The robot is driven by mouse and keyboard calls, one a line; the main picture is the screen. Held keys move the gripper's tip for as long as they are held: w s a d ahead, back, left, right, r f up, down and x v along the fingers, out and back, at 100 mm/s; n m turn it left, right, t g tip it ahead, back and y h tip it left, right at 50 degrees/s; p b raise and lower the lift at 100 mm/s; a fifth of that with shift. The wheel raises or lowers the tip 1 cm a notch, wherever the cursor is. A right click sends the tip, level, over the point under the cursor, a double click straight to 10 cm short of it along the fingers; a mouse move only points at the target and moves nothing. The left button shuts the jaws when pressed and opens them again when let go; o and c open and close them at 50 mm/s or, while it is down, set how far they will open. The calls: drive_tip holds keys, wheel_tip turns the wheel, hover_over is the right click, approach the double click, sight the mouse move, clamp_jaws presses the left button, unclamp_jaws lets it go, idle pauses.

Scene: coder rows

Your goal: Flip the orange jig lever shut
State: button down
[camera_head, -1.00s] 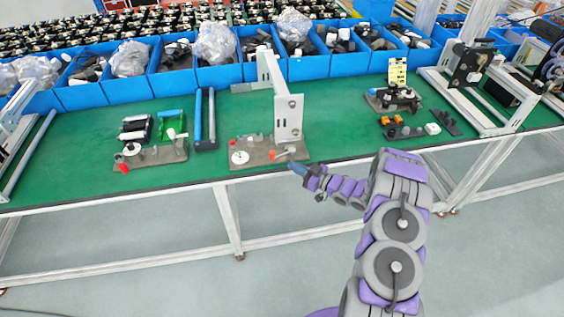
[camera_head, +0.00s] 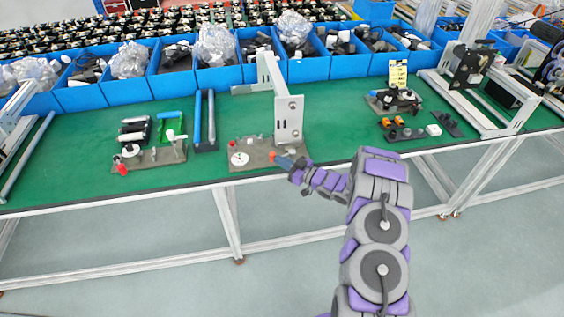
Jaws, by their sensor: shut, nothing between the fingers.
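The orange jig lever (camera_head: 272,155) shows as a small orange-red piece at the front right of a brown jig plate (camera_head: 240,167) on the green bench. The plate also carries a white dial and an upright grey bracket. My gripper (camera_head: 283,162) is shut and empty, with its bluish tip at the lever's right side. The tip overlaps the lever in the picture and hides its right part. I cannot tell whether they touch.
The grey bracket (camera_head: 288,117) stands just behind the lever. A second jig plate (camera_head: 150,158) with a red-tipped part is at the left. Blue bins (camera_head: 222,75) line the back of the green bench (camera_head: 350,137). Bare green surface lies right of the bracket.

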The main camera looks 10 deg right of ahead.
sight(272, 154)
drive_tip(key=shift+a, duration=0.1)
drive_tip(key=w+a+m+t+h, duration=0.1)
drive_tip(key=m+h, duration=0.1)
drive_tip(key=h, duration=0.1)
drive_tip(key=w+a+m+t+h, duration=0.1)
drive_tip(key=m+t+h, duration=0.1)
drive_tip(key=h, duration=0.1)
drive_tip(key=w+m+t+h, duration=0.1)
drive_tip(key=m+h, duration=0.1)
drive_tip(key=shift+w+a+t+h+p, duration=0.35)
drive_tip(key=shift+a+t+h+p, duration=0.05)
drive_tip(key=shift+w+m+h, duration=0.4)
drive_tip(key=shift+m+h, duration=0.3)
drive_tip(key=shift+h, duration=0.2)
drive_tip(key=shift+w, duration=0.85)
drive_tip(key=shift+w+d+r, duration=0.1)
drive_tip(key=shift+r, duration=0.1)
drive_tip(key=shift+p, duration=0.35)
